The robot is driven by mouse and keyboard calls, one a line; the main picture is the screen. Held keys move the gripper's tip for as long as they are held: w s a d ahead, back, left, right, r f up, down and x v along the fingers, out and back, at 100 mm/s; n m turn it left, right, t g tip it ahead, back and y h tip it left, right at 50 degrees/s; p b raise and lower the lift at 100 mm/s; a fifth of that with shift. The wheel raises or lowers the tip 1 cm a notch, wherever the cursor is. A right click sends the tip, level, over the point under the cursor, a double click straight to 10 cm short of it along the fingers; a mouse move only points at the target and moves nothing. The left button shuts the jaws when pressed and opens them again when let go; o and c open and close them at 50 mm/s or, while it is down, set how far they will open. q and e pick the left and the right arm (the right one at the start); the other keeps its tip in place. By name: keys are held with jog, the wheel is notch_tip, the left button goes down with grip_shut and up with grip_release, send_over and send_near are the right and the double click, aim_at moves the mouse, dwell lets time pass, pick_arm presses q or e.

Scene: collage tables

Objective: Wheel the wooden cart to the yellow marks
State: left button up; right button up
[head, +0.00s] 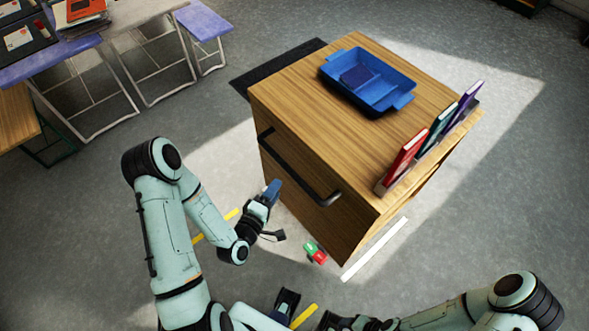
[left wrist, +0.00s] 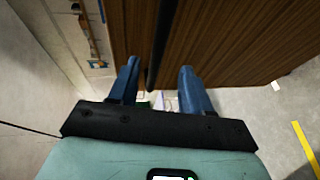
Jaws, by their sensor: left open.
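The wooden cart (head: 310,95) stands on the grey floor, its black bar handle (head: 299,178) on the side facing me. My left gripper (head: 272,190) is open beside the handle, its blue fingers pointing toward the cart. In the left wrist view, the handle (left wrist: 158,45) lies in line with the gap between the spread fingers (left wrist: 158,85); I cannot tell whether it is inside them. Yellow marks show on the floor near my left forearm (head: 231,214) and at the bottom (head: 304,316); one also shows in the left wrist view (left wrist: 305,148).
On the cart are a blue tray (head: 350,91) with a dark item and several upright books (head: 407,152) in a rack. A red-and-green object (head: 316,253) and a white strip (head: 375,248) lie on the floor beside it. Tables (head: 75,48) stand at upper left.

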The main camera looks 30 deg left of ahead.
pick_arm(q)
jog(key=w+f+b, duration=0.2)
jog(key=w+b, duration=0.5)
jog(key=w, duration=0.4)
jog(key=shift+w, duration=0.35)
pick_arm(e)
notch_tip(320, 180, down, 7)
jog(key=shift+w+t, duration=0.3)
jog(key=shift+w, duration=0.1)
jog(key=shift+d+f, duration=0.1)
pick_arm(q)
grip_shut()
